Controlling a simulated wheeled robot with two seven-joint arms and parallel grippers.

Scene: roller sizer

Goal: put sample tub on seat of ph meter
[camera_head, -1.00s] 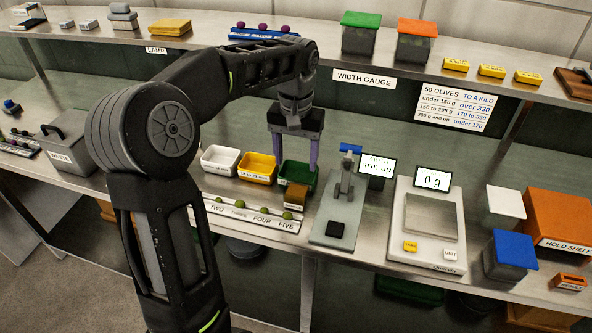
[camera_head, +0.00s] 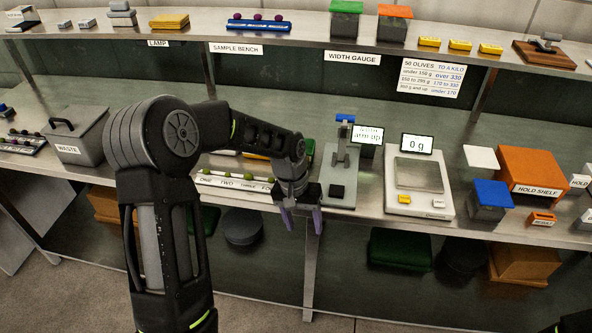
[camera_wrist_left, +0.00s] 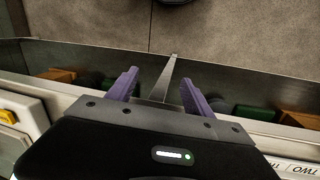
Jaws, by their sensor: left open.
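No tub in view is labelled as the sample tub. Lidded tubs show in the head view: a green-lidded tub (camera_head: 343,24) and an orange-lidded tub (camera_head: 391,27) on the upper shelf, and a blue-lidded tub (camera_head: 491,200) on the bench. My right gripper is not seen.
A scale (camera_head: 420,175) reading 0 g stands right of the stand, with an orange hold shelf (camera_head: 541,176) further right. A strip of olives (camera_head: 235,181) lies left of my gripper; my arm hides part of the bench. A waste bin (camera_head: 75,135) stands at left.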

